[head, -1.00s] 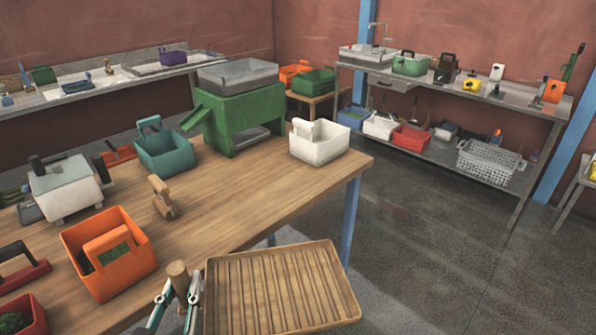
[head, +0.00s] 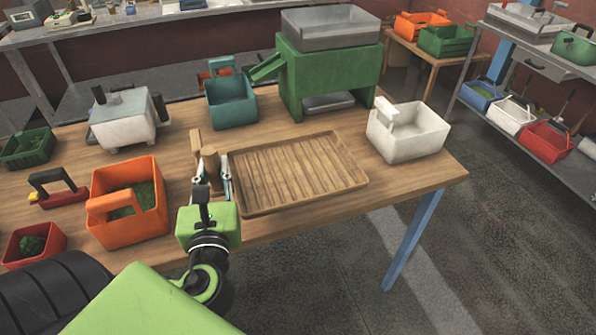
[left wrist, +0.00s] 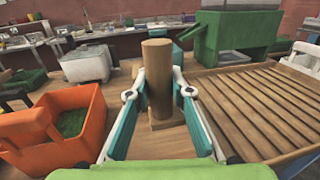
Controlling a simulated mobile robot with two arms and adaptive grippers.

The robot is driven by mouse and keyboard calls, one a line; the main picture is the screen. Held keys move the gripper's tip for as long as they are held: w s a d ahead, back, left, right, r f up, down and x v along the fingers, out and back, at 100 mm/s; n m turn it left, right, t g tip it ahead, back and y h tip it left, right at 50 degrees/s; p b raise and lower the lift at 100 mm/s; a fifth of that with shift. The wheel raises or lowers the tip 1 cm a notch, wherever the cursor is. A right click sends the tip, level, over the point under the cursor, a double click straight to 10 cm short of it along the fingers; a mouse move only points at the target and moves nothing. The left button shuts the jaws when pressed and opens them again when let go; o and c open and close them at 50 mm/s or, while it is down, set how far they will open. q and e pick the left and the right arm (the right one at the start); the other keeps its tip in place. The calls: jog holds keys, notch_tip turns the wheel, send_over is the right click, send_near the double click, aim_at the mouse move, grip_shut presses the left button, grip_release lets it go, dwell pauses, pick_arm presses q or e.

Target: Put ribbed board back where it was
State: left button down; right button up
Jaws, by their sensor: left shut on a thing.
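The ribbed board (head: 297,172) is a tan wooden tray with raised ribs and a rim. It lies flat on, or just above, the wooden table (head: 405,184), between the white basket and my left gripper; I cannot tell if it touches the table. My left gripper (head: 211,178) is at the board's left end, shut on its upright round wooden handle. In the left wrist view the handle (left wrist: 157,80) stands between the fingers, and the ribbed board (left wrist: 265,100) extends to the right. My right gripper is not in view.
A green machine (head: 325,75) stands behind the board, a white basket (head: 408,135) to its right. An orange basket (head: 130,200) stands left of my gripper.

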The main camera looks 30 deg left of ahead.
aim_at(235, 172)
pick_arm(q)
jog(key=w+b, duration=0.1)
jog(key=f+b, duration=0.1)
jog(key=b, duration=0.1)
jog(key=shift+w+a+f, duration=0.2)
jog(key=shift+w, duration=0.15)
jog(key=w+b, duration=0.1)
jog(key=w+f+b, duration=0.1)
jog(key=w+b, duration=0.1)
jog(key=w, duration=0.1)
jog(key=shift+w+f+b, duration=0.1)
jog(key=shift+f+b, duration=0.2)
jog(key=w, duration=0.1)
jog(key=w+f, duration=0.1)
jog(key=w, duration=0.1)
jog(key=shift+w+a+f, duration=0.15)
jog(key=shift+w+f, duration=0.1)
jog(key=shift+w, duration=0.05)
jog(key=w+f, duration=0.1)
jog(key=f, duration=0.1)
jog(key=w+f, duration=0.2)
jog(key=shift+w, duration=0.15)
jog(key=shift+w+f, duration=0.4)
jog(key=shift+f, duration=0.1)
notch_tip(235, 172, down, 3)
jog(key=shift+w+f, duration=0.1)
jog(key=shift+f, duration=0.1)
jog(key=c, duration=1.8)
grip_release()
